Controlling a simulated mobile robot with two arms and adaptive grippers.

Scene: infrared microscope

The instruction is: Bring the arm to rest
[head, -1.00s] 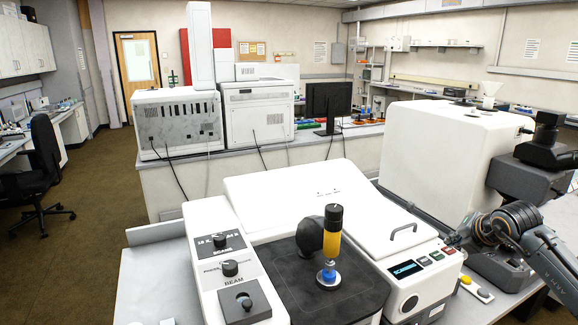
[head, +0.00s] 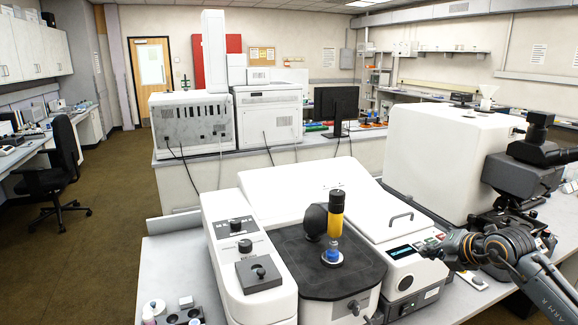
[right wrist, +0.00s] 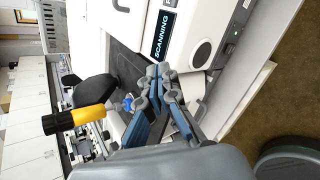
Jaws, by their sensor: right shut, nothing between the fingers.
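My right arm comes in from the right in the head view, and its gripper (head: 428,248) is at the front right of the microscope's control panel, hiding part of the buttons. In the right wrist view the gripper's fingers (right wrist: 160,76) are closed together with nothing between them. The white infrared microscope (head: 305,190) stands on the bench. Its panel display (right wrist: 163,36) reads "SCANNING" in the right wrist view. A yellow and black cylinder on a blue and silver base (head: 336,222) stands upright on the dark stage. My left gripper is not in view.
A tall white unit with a dark eyepiece head (head: 530,160) stands at the right, close to my right arm. A knob box (head: 245,255) is left of the stage. A grey tray with small vials (head: 178,316) sits at the front left. Open brown floor lies at the left.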

